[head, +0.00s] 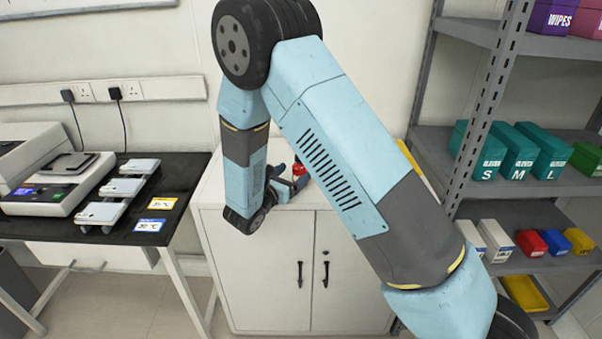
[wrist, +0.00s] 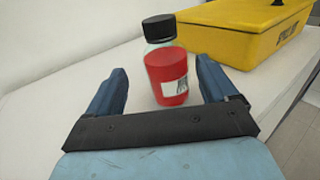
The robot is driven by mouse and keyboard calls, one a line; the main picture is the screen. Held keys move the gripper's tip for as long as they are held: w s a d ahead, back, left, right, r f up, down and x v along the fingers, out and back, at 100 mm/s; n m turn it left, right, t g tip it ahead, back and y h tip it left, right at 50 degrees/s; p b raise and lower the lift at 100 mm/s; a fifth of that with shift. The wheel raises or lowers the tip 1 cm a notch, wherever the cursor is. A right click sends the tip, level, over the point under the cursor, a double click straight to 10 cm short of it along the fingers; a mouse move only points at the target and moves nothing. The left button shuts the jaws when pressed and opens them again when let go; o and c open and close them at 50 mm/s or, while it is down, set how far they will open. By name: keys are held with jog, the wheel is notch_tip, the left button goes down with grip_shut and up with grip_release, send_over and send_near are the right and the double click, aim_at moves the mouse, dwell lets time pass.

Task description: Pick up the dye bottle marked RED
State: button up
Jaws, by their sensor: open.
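A small bottle with a black cap and a red body (wrist: 166,70) stands upright on the white cabinet top in the wrist view. Part of a pale label shows at its lower right, with its marking not readable. My gripper (wrist: 160,78) is open, with one blue finger on each side of the bottle and visible gaps to it. In the head view the bottle's red part (head: 300,169) shows between the fingers of my gripper (head: 290,178), mostly hidden by my arm.
A yellow box (wrist: 245,32) stands just behind and right of the bottle. The white cabinet top (head: 225,190) is otherwise mostly clear on the left. A black table (head: 180,177) with lab devices stands left. Grey shelves (head: 435,150) with boxes stand right.

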aim_at(303, 167)
jog(key=x, duration=0.5)
jog(key=shift+s+d, duration=0.15)
jog(key=shift+d, duration=0.2)
jog(key=c, duration=1.2)
